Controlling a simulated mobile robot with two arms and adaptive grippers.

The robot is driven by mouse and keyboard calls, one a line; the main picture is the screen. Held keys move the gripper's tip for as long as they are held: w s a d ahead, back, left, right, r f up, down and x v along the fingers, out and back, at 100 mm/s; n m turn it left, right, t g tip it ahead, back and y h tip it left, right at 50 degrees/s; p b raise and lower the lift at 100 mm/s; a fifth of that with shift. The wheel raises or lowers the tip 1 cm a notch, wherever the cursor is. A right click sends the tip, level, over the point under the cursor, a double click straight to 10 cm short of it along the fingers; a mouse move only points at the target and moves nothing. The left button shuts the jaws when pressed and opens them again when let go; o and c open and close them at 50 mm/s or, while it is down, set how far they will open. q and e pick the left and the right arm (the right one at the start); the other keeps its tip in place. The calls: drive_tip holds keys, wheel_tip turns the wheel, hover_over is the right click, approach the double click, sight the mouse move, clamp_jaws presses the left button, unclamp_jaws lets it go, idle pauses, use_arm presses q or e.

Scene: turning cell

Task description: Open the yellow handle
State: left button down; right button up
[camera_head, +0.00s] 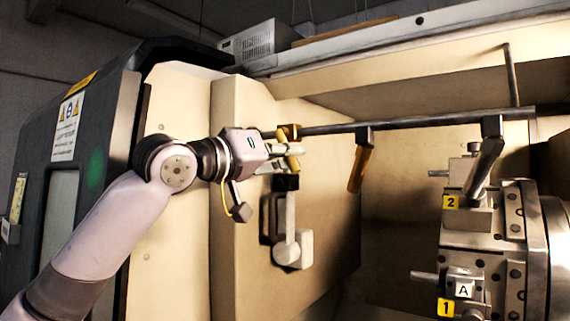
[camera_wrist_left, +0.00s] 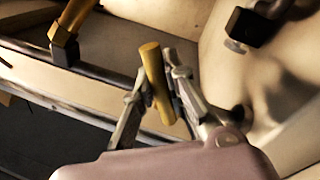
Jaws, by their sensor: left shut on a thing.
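A yellow handle (camera_head: 293,162) hangs from the left part of a long dark bar; only its ends show in the head view. My left gripper (camera_head: 291,150) reaches it from the left and is shut on it. In the left wrist view the yellow handle (camera_wrist_left: 151,60) stands slightly tilted between the two fingers of the left gripper (camera_wrist_left: 158,88), with its top end sticking out above them. My right gripper is in neither view.
A second yellow handle (camera_head: 360,168) hangs on the same bar (camera_head: 410,121) to the right, with a dark handle (camera_head: 485,165) farther right. A grey lever (camera_head: 288,235) is below my left gripper. A metal turret (camera_head: 480,240) with tags 1 and 2 stands at right.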

use_arm(q)
drive_tip(key=shift+s+d+r+n+t, duration=0.2)
drive_tip(key=shift+n+t, duration=0.1)
drive_tip(key=shift+n, duration=0.4)
drive_tip(key=c, duration=1.6)
unclamp_jaws()
drive_tip(key=shift+a, duration=0.1)
drive_tip(key=v, duration=1.1)
drive_tip(key=shift+s+a, duration=0.3)
drive_tip(key=shift+f, duration=0.1)
